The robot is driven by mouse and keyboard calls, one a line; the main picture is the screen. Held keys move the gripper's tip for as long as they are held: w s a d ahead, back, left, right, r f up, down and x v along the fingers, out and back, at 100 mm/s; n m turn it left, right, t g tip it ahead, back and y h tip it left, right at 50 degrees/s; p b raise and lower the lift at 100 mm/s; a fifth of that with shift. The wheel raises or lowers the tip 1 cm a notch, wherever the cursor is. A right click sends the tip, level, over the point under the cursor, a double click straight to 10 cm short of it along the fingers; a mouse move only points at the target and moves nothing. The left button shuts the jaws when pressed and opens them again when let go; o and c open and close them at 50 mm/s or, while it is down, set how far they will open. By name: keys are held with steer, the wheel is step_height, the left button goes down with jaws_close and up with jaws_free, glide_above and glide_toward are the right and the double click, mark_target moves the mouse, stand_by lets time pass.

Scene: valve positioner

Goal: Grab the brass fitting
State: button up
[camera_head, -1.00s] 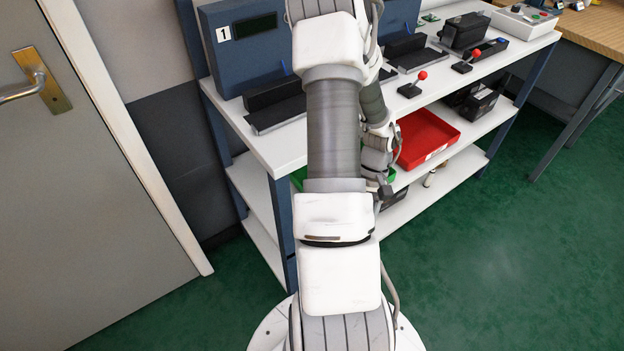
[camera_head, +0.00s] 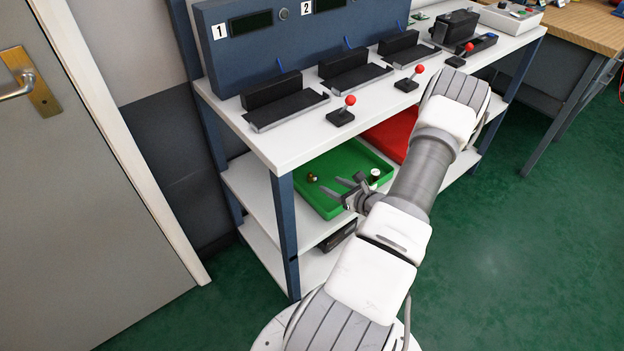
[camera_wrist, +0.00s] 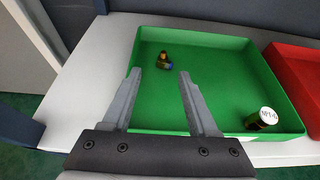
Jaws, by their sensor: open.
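A small brass-coloured fitting (camera_head: 312,177) lies in the green tray (camera_head: 340,163) on the middle shelf, toward the tray's left side. In the wrist view the fitting (camera_wrist: 164,61) shows a dark and bluish part, and sits beyond the fingertips, roughly between them. My gripper (camera_head: 339,186) is over the front part of the tray, to the right of the fitting. Its two fingers are apart and empty in the wrist view (camera_wrist: 160,76). I cannot tell its exact height above the tray floor.
A small white-topped container (camera_wrist: 263,117) stands at the tray's right front. A red tray (camera_head: 393,132) adjoins on the right. The white worktop (camera_head: 285,145) with red-knobbed levers (camera_head: 349,101) overhangs the shelf; a blue post (camera_head: 286,230) stands at the front left.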

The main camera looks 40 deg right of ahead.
mark_target(309, 172)
steer(key=b+x, duration=0.3)
steer(key=x, duration=0.8)
steer(key=shift+w+d+f, duration=0.15)
steer(key=shift+w+f, duration=0.05)
steer(key=shift+w, duration=0.1)
steer(key=b+x, duration=0.2)
steer(key=x, duration=0.1)
steer(key=b+x, duration=0.1)
steer(key=shift+w+d+f, duration=0.25)
steer(key=shift+d+f, duration=0.1)
steer(key=shift+w, duration=0.3)
jaws_close()
